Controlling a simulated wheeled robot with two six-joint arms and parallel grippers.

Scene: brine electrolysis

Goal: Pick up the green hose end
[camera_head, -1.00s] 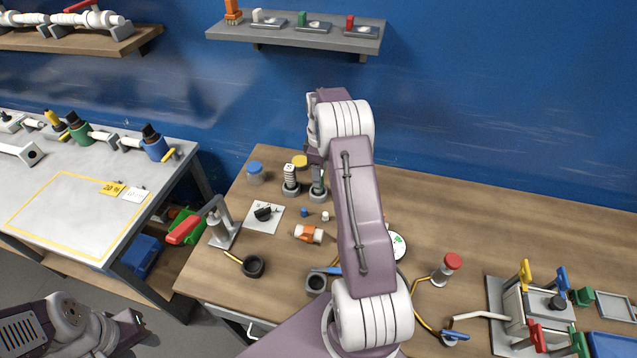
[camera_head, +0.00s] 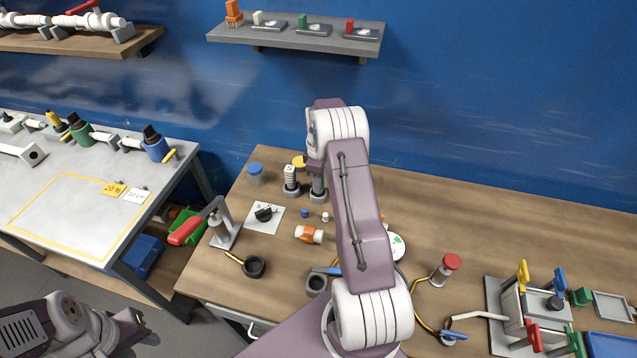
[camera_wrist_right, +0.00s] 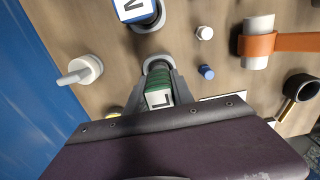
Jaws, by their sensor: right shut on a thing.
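The green hose end (camera_wrist_right: 158,92), a green piece with a pale lettered top, stands in a grey ring holder on the wooden bench. My right gripper (camera_wrist_right: 160,86) is shut on it in the right wrist view, one finger on each side. In the head view my right arm hides most of it, and the right gripper (camera_head: 317,170) is over its spot towards the back of the bench. My left gripper (camera_head: 133,325) is at the lower left, away from the bench; its jaws cannot be made out.
A similar lettered piece (camera_head: 291,176) stands close beside the held one. A blue-lidded jar (camera_head: 255,172), a red-handled stand (camera_head: 222,228) and an orange-and-white fitting (camera_head: 309,234) are nearby. A clamp rig (camera_head: 520,310) is at the right. The bench's back right is clear.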

